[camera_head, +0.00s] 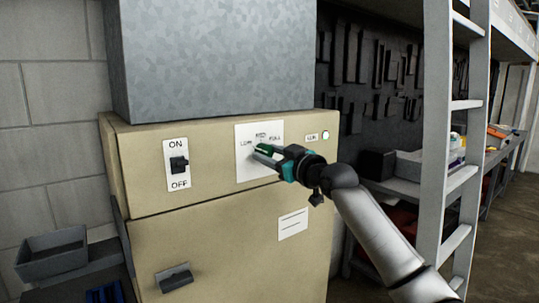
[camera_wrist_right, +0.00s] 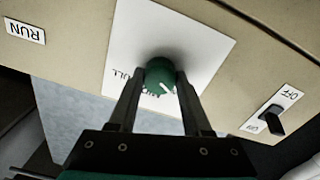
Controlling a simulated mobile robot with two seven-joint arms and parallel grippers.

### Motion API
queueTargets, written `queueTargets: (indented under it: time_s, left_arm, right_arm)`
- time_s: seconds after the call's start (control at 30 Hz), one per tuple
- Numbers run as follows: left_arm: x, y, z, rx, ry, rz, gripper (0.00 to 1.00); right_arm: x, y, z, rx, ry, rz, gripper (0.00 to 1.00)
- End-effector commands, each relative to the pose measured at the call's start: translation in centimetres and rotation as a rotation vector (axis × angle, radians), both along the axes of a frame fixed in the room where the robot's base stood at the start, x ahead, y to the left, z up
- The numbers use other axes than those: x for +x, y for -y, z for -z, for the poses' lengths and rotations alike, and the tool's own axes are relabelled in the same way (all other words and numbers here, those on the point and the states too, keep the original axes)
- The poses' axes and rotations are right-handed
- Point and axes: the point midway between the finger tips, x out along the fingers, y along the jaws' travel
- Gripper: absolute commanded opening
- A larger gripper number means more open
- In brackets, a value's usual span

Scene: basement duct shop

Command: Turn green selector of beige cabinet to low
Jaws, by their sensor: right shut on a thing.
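The beige cabinet (camera_head: 225,215) stands ahead, with a white selector plate (camera_head: 244,172) on its upper panel. The plate reads low at left, a middle label at top and full at right. The green selector (camera_head: 263,149) sits on this plate. My right gripper (camera_head: 260,154) is shut on it, reaching in from the right. In the right wrist view, rolled nearly upside down, the green selector (camera_wrist_right: 160,74) is between my fingertips. Its white mark points down and right there, on the side away from full; the low label is hidden. My left gripper is not in view.
An ON/OFF switch (camera_head: 179,164) is left of the selector plate. A RUN label and round white light (camera_head: 326,135) are at right. A handle (camera_head: 174,278) is below, a grey metal duct (camera_head: 215,55) above. A ladder (camera_head: 452,150) stands right of my arm.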

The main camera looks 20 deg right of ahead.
Motion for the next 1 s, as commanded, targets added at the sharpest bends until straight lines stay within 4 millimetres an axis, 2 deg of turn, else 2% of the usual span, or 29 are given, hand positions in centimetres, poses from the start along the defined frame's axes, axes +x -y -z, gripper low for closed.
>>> queueTargets:
  time_s: [0.17, 0.2, 0.47, 0.77, 1.0]
  left_arm:
    - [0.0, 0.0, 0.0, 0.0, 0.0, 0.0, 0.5]
    - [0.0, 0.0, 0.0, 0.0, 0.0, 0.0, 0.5]
    - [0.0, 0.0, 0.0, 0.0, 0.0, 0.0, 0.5]
    - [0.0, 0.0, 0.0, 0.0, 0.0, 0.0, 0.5]
    - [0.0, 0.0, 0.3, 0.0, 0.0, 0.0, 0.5]
  right_arm:
    - [0.0, 0.0, 0.0, -0.005, 0.001, 0.001, 0.0]
    - [0.0, 0.0, 0.0, -0.005, 0.001, 0.001, 0.5]
    - [0.0, 0.0, 0.0, -0.002, 0.001, 0.001, 0.79]
    - [-0.1, 0.1, 0.0, -0.001, 0.001, 0.001, 0.79]
    - [-1.9, 0.7, 0.1, -0.003, 0.001, 0.001, 0.79]
